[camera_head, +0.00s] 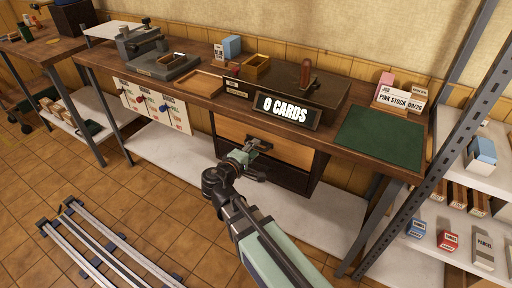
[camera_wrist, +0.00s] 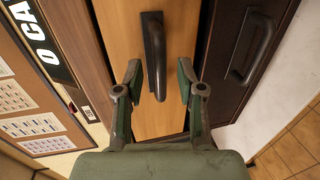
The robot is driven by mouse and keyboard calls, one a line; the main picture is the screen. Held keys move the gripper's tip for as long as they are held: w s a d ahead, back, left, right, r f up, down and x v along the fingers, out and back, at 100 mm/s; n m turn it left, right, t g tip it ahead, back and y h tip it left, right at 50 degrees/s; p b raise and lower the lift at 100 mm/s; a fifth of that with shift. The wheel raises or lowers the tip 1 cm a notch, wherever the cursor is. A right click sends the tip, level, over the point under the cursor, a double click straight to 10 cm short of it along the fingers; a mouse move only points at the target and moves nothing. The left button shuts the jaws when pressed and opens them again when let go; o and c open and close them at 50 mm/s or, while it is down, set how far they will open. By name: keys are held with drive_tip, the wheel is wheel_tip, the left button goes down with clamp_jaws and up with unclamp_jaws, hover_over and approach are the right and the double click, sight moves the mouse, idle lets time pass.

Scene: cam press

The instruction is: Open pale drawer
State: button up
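The pale drawer (camera_head: 294,153) is a light wood front under the bench top, flush as far as I can see. It fills the middle of the wrist view (camera_wrist: 172,118). Its dark bar handle (camera_wrist: 156,58) runs lengthwise up the wrist picture. My gripper (camera_wrist: 159,76) is open and empty, with one finger on each side of the handle in the picture. Gaps show between the handle and both fingers.
A dark drawer (camera_head: 290,181) sits below the pale one; its handle (camera_wrist: 252,50) is at right in the wrist view. The "0 CARDS" sign (camera_head: 286,111) stands above on the bench. A white lower shelf (camera_head: 325,215) and a metal rack post (camera_head: 440,140) are nearby.

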drive_tip(key=shift+x, duration=1)
clamp_jaws()
